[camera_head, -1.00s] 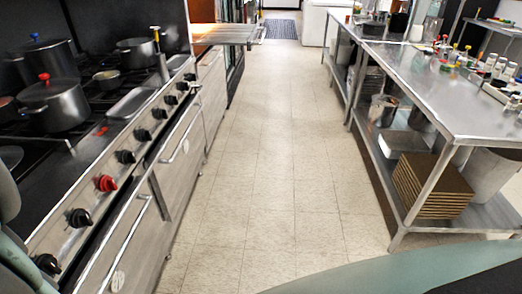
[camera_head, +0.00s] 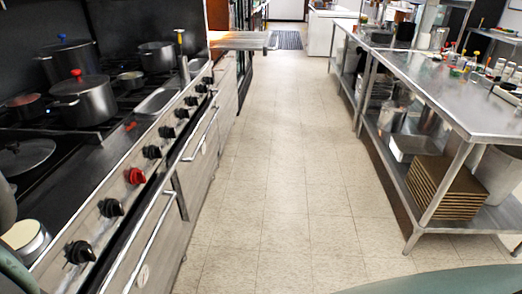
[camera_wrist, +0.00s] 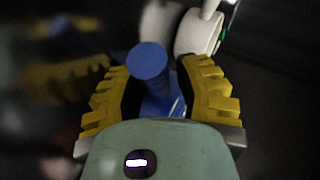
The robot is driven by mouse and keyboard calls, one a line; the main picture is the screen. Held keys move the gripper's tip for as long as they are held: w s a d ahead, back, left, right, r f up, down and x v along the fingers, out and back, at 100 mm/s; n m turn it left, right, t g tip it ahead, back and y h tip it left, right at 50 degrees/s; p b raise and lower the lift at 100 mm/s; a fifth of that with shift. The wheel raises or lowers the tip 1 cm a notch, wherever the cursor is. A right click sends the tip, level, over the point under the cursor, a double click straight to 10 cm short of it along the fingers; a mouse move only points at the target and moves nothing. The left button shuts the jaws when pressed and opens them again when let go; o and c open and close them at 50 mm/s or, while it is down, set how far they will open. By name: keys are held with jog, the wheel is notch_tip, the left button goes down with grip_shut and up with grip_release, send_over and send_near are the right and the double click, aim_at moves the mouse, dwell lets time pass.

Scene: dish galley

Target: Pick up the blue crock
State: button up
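No thing in the head view is clearly a blue crock. A dark pot with a blue lid knob (camera_head: 64,57) stands at the back left of the stove; its body looks dark grey. In the wrist view, my gripper (camera_wrist: 155,90) has yellow ribbed fingers spread apart. A blue round-topped shape (camera_wrist: 148,62) shows between and beyond them; I cannot tell whether it is the crock or a part of me. No grip on it is visible. My gripper is not clearly visible in the head view.
The stove front has several knobs, one red (camera_head: 135,176). A pot with a red lid knob (camera_head: 83,102) stands on the stove. A steel table (camera_head: 440,85) with small bottles runs along the right. Stacked brown trays (camera_head: 445,188) sit on its lower shelf. The aisle floor (camera_head: 280,180) is clear.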

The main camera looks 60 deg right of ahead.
jog(key=shift+o, duration=0.3)
jog(key=shift+d, duration=0.1)
grip_shut()
